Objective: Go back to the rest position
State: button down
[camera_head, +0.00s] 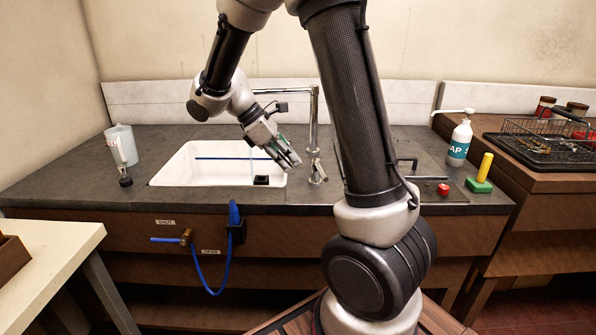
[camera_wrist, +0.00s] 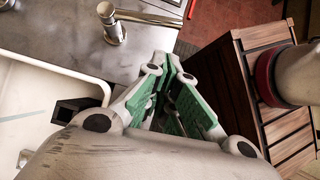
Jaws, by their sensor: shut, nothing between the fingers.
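My gripper (camera_head: 289,160) hangs at the front right part of the white sink (camera_head: 175,169), close to the base of the tap (camera_head: 314,130). In the wrist view its green-padded fingers (camera_wrist: 168,92) are together with nothing held between them. The wrist view also shows the tap base (camera_wrist: 112,24) beyond the fingers and the sink rim (camera_wrist: 60,65) at the left. My arm is bent above the counter and hides part of the counter's middle.
A clear jug (camera_head: 121,146) stands left of the sink. A soap bottle (camera_head: 460,142), a green-and-yellow brush (camera_head: 481,175) and a red knob (camera_head: 443,189) are at right. A blue hose (camera_head: 208,288) hangs in front. A wire basket (camera_head: 540,135) sits on the right-hand cabinet.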

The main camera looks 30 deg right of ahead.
jog(key=v, duration=0.7)
jog(key=shift+s, duration=0.35)
jog(key=shift+a, duration=0.15)
jog(key=s+d+r+m+t+y, duration=0.1)
jog(key=s+r+m+t+y, duration=0.1)
jog(key=s+m, duration=0.4)
jog(key=s+d+r+m+t+y, duration=0.1)
jog(key=s+m+t+y, duration=0.3)
jog(key=s, duration=0.9)
jog(key=shift+d+r+m+t, duration=0.25)
jog(key=shift+r+m+t, duration=0.3)
jog(key=shift+m+t, duration=0.45)
